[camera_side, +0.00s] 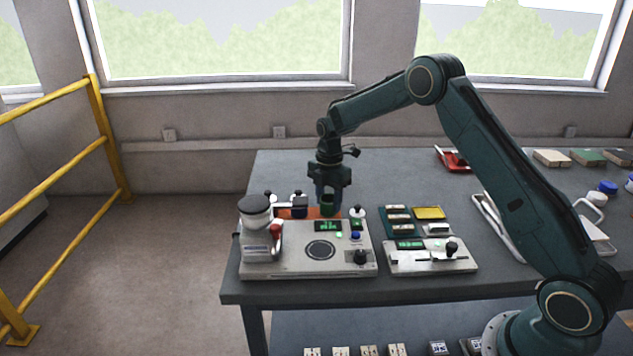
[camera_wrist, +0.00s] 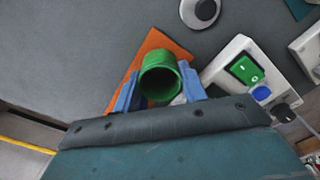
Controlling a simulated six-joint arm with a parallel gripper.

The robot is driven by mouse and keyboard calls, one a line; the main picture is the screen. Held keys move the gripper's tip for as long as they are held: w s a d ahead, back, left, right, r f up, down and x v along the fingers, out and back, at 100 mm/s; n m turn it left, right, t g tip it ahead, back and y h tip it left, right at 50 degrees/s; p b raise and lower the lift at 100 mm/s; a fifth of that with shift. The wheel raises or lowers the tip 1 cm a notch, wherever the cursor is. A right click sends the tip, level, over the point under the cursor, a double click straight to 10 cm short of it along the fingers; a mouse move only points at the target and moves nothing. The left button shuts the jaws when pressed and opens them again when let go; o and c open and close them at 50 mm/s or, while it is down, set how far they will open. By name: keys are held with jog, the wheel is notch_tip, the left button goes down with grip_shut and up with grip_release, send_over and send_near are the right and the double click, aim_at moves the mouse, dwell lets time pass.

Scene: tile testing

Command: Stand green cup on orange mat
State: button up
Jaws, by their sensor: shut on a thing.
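The green cup (camera_side: 327,204) is between the fingers of my gripper (camera_side: 328,197), which points straight down. In the wrist view the green cup (camera_wrist: 160,78) shows its open mouth, with a blue finger of my gripper (camera_wrist: 160,92) on each side. The orange mat (camera_side: 314,213) lies on the table behind the grey-white device; in the wrist view the orange mat (camera_wrist: 150,46) shows around and beyond the cup. The cup is over the mat and looks upright. I cannot tell whether its base touches the mat.
The device (camera_side: 308,250) with a dial and green display stands just in front of the mat. A slider panel (camera_side: 430,258) lies further right.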

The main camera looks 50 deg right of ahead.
jog(key=shift+f, duration=0.15)
jog(key=o, duration=1.6)
jog(key=shift+r, duration=3)
